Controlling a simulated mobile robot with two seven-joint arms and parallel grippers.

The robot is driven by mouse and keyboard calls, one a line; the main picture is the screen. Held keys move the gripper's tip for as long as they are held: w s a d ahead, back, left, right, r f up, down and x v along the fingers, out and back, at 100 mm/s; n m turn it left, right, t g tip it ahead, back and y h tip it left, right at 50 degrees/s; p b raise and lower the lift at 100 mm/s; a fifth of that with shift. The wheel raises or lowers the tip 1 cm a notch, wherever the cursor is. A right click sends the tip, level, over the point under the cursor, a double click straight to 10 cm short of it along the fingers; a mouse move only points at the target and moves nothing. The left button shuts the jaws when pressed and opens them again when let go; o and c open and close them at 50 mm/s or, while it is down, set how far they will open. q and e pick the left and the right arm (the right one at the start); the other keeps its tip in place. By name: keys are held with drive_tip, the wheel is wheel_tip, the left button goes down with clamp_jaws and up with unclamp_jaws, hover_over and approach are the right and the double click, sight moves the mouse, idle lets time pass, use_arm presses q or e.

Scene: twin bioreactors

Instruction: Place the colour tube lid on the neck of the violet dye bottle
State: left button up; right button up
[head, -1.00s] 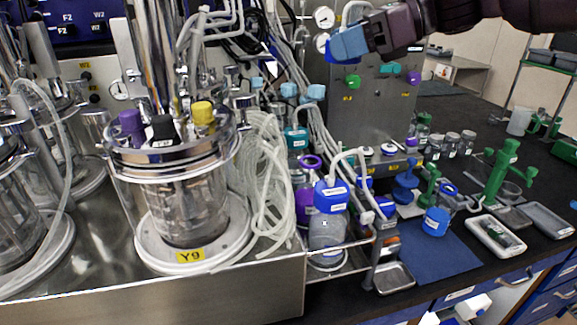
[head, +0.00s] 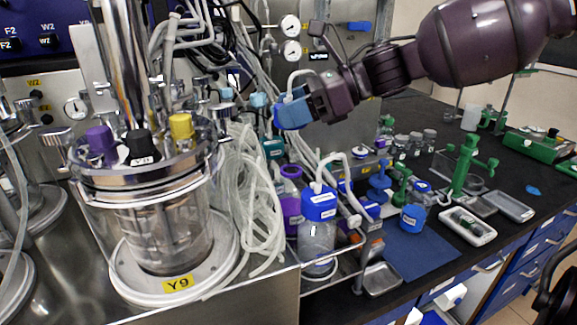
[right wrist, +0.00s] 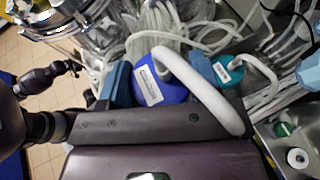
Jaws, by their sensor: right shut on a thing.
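My right gripper (head: 292,115) is shut on the colour tube lid, a blue cap with a white label and a pale tube. The lid (right wrist: 158,85) shows between the blue finger pads in the right wrist view. In the head view it is held in the air above the violet dye bottle (head: 292,212), clearly apart from it. That bottle's purple neck (head: 291,172) is open and upright, and its lower body is partly hidden by a neighbouring bottle. A small dark purple part, apparently my left gripper (right wrist: 68,68), shows at the left of the right wrist view; its jaws are unclear.
A clear bottle with a blue tubed lid (head: 319,203) stands just right of the violet bottle. A teal-lidded bottle (head: 272,149) stands behind. Coiled pale tubes (head: 245,190) and the Y9 vessel (head: 160,220) are to the left. A blue mat (head: 420,257) lies right.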

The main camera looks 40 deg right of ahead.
drive_tip(key=b, duration=0.1)
hover_over(291, 165)
drive_tip(key=s, duration=0.1)
drive_tip(key=f, duration=0.4)
drive_tip(key=a+f, duration=0.1)
drive_tip(key=f, duration=0.1)
drive_tip(key=shift+f, duration=0.15)
drive_tip(key=shift+s+f+b, duration=0.1)
drive_tip(key=shift+f+b, duration=0.5)
drive_tip(key=shift+f, duration=1.4)
drive_tip(key=shift+f, duration=0.1)
drive_tip(key=shift+f, duration=0.15)
drive_tip(key=o, duration=0.9)
